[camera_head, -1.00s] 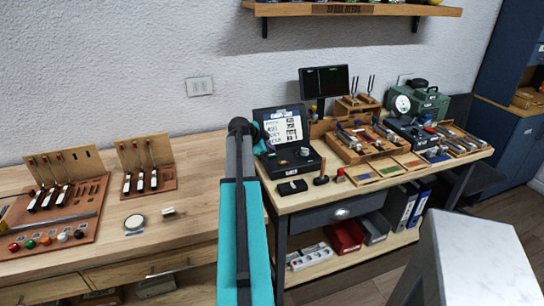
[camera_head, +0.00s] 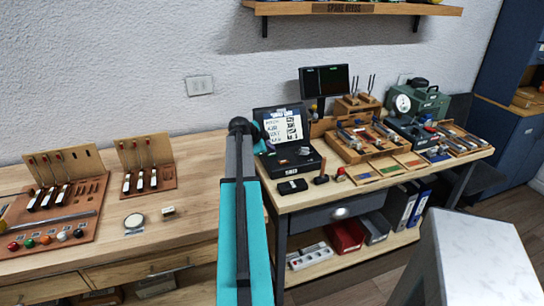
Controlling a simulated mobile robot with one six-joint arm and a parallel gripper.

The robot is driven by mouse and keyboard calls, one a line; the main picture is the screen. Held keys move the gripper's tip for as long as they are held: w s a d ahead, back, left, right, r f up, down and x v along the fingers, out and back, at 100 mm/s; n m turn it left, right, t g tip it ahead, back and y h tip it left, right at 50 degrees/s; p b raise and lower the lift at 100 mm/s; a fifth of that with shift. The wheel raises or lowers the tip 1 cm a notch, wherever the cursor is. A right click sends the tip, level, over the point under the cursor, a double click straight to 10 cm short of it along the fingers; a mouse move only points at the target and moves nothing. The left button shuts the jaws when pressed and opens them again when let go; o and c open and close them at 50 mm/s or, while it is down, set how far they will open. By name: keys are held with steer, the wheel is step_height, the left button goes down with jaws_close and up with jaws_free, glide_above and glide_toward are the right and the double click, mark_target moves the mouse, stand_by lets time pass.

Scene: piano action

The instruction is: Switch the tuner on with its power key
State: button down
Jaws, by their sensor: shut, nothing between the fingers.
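A black case (camera_head: 291,161) stands open on the right-hand bench, with a white printed sheet in its raised lid and a dark panel with a small round part in its base. I cannot tell for sure whether this case or the small dark screen (camera_head: 324,81) behind it is the tuner. No power key can be made out at this size. My teal arm rises in the middle of the view, and its upper end is close to the left of the case. My gripper does not show; the arm hides that area.
A small black device (camera_head: 292,187) and a small dark block (camera_head: 320,179) lie in front of the case. Wooden trays (camera_head: 365,148) and a green machine (camera_head: 424,101) stand to the right. The left bench (camera_head: 185,185) holds tool racks and a round dish (camera_head: 134,221).

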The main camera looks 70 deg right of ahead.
mark_target(270, 155)
steer(key=shift+f+b, duration=0.3)
steer(key=shift+r, duration=0.15)
stand_by(0.4)
steer(key=shift+r, duration=0.3)
step_height(270, 155, up, 6)
steer(key=p, duration=0.1)
steer(key=shift+p, duration=0.35)
stand_by(0.6)
stand_by(0.5)
